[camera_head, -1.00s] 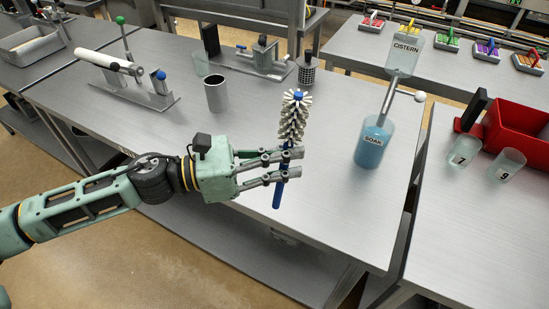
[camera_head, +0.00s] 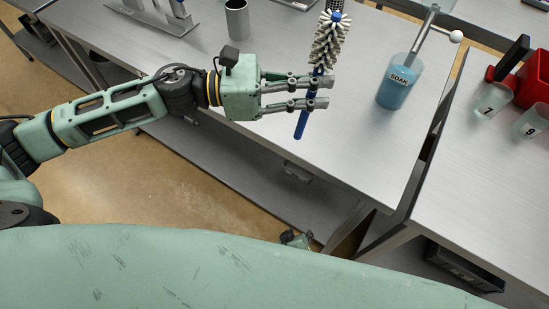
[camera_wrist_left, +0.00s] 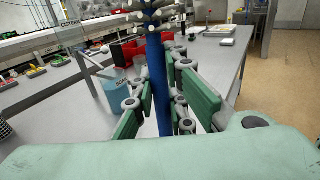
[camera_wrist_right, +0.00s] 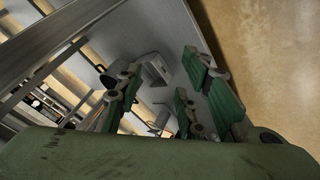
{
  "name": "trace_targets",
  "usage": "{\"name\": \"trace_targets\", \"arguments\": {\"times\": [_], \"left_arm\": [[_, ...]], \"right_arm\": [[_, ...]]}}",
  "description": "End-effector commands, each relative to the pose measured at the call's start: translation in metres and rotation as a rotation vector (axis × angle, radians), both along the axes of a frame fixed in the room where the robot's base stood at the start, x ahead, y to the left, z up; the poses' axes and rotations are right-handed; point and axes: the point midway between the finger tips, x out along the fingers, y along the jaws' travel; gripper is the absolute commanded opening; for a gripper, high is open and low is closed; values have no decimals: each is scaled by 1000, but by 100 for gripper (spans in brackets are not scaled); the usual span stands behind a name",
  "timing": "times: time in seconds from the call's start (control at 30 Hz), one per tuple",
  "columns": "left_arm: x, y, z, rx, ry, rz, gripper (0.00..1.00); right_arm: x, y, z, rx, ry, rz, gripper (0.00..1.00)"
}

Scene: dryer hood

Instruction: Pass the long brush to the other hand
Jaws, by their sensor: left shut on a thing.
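The long brush (camera_head: 330,42) has pale bristles at the top and a blue handle below. My left gripper (camera_head: 318,92) is shut on the blue handle, just under the bristles, and holds the brush nearly upright above the table's front edge. In the left wrist view the blue handle (camera_wrist_left: 158,85) stands between the fingers, with the bristles cut off at the top. My right gripper (camera_head: 297,239) shows only as a small part low in the head view, below the brush. In the right wrist view its fingers (camera_wrist_right: 160,90) are apart with nothing between them.
The steel table (camera_head: 285,55) carries a grey metal cup (camera_head: 237,19) and a SOAK beaker of blue liquid (camera_head: 396,88) right of the brush. A second table at right holds clear cups (camera_head: 492,99) and a red bin (camera_head: 534,78). Open floor lies in front.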

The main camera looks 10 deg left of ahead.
Motion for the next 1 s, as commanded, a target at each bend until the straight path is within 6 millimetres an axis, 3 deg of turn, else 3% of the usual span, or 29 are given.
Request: {"name": "trace_targets", "arguments": {"times": [0.1, 0.3, 0.47, 0.6, 0.7, 0.8, 1.0], "left_arm": [[0, 0, 0, 0, 0, 0, 0], [0, 0, 0, 0, 0, 0, 0], [0, 0, 0, 0, 0, 0, 0], [0, 0, 0, 0, 0, 0, 0], [0, 0, 0, 0, 0, 0, 0], [0, 0, 0, 0, 0, 0, 0], [0, 0, 0, -1, 0, 0, 0]], "right_arm": [[29, 33, 62, 18, -163, -23, 35], [54, 74, 171, 100, -439, -102, 35], [55, 94, 264, 220, -658, -196, 35], [44, 99, 339, 353, -828, -292, 35], [33, 98, 380, 442, -922, -355, 35], [24, 94, 409, 514, -987, -403, 35], [17, 89, 432, 579, -1042, -450, 35]]}}
